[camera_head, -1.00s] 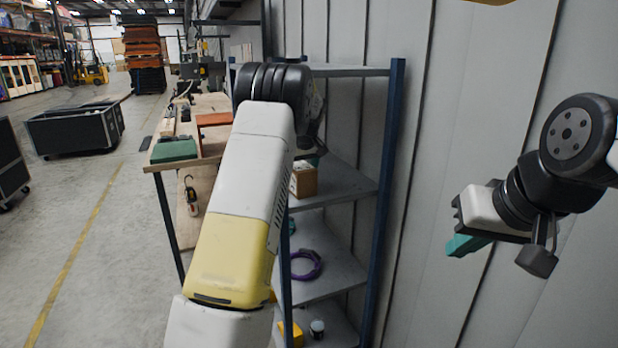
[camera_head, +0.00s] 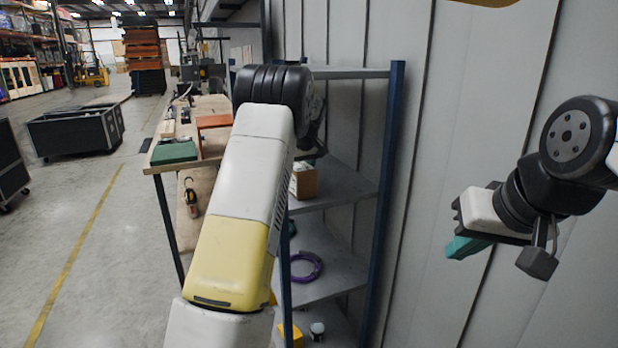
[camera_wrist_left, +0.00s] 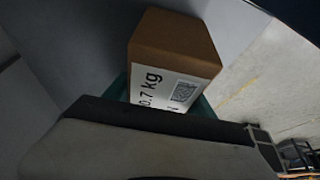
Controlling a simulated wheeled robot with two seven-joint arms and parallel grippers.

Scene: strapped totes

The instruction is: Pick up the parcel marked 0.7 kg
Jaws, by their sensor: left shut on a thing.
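The parcel (camera_head: 305,182) is a small brown box at the upper shelf of the blue rack, partly hidden by my left arm. The left wrist view shows the parcel (camera_wrist_left: 176,45) close up, with a white label reading 0.7 kg. My left gripper (camera_wrist_left: 165,95) is shut on the parcel, with teal finger parts showing at its sides. I cannot tell whether the parcel touches the shelf. My right gripper (camera_head: 466,247) hangs at the right in front of the wall panels, with nothing seen in it. Its finger gap is not clear.
The blue-post rack (camera_head: 385,190) has grey shelves. A purple ring (camera_head: 305,268) lies on the shelf below, and a yellow box (camera_head: 291,334) sits lower. A workbench (camera_head: 160,160) with a green item (camera_head: 174,151) stands left of the rack.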

